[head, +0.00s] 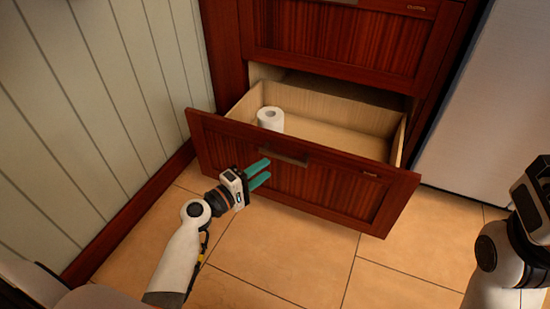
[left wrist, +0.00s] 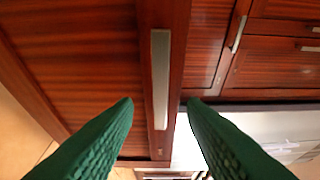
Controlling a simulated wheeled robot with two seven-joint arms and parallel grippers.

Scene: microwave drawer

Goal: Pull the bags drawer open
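The lowest red-brown wooden drawer (head: 330,190) stands pulled well out of the cabinet in the head view. Its small front label (head: 371,174) is too small to read, so I cannot tell if it says bags. A metal bar handle (head: 288,158) sits on its front. My left gripper (head: 265,173) is just in front of the drawer front, at the handle's left end, with its teal fingers apart and empty. In the left wrist view the handle (left wrist: 160,80) lies ahead between the spread fingers (left wrist: 158,105), with no visible grip on it. My right gripper's fingers are out of frame.
A white paper roll (head: 270,118) stands inside the drawer at its left. A closed drawer (head: 340,40) is above. A panelled wall (head: 90,100) is on the left, a grey appliance (head: 490,110) on the right. The tiled floor (head: 290,240) in front is clear.

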